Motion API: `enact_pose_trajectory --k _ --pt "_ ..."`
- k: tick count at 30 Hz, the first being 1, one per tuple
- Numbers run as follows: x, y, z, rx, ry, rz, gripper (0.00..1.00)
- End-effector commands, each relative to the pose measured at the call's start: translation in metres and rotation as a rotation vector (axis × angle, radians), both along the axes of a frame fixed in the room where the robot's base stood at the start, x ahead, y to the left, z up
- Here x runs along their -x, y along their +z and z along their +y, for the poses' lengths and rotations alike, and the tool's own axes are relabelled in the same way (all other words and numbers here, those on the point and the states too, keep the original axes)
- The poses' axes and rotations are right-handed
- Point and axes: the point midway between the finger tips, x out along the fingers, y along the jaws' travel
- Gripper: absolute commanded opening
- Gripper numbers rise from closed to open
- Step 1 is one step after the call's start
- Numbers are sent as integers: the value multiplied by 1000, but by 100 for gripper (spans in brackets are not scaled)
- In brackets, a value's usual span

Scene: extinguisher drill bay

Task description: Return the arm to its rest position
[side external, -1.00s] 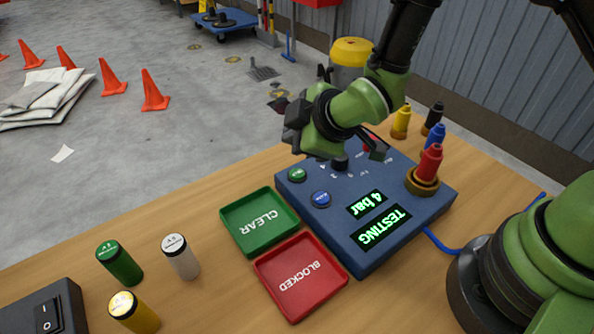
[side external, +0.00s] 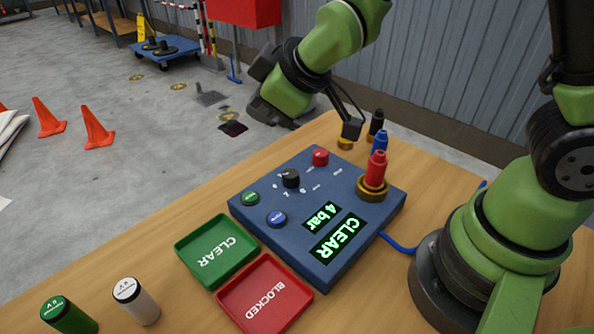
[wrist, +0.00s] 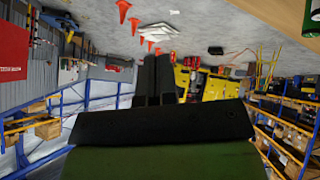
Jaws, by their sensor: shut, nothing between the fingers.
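My gripper (side external: 254,98) is raised at the top middle of the side external view, beyond the test console (side external: 290,262) and clear of the table. Its fingers are mostly hidden there. In the wrist view my gripper (wrist: 154,75) shows two dark fingers together, shut and empty, pointing out over the floor. My arm reaches over the back of the bench. The console display (side external: 337,237) reads CLEAR, with 4 bar beside it.
A green tray (side external: 183,256) marked CLEAR and a red tray (side external: 222,300) marked BLOCKED lie empty beside the console. Green (side external: 68,316) and white (side external: 137,303) cylinders stand at front left.

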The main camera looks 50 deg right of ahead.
Motion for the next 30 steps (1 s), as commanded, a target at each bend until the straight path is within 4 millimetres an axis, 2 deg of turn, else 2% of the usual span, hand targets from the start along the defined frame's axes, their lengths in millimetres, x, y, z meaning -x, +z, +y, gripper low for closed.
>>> enact_pose_trajectory --k 1,6,12,18,21,30 --pt "8 21 -9 -55 -58 5 0" --pt "52 69 -34 -237 -254 80 0" --pt "118 104 -56 -429 -478 159 0" --pt "172 113 -65 -563 -650 218 0" --pt "187 114 -66 -598 -697 235 0" --pt "194 113 -66 -615 -721 248 0"
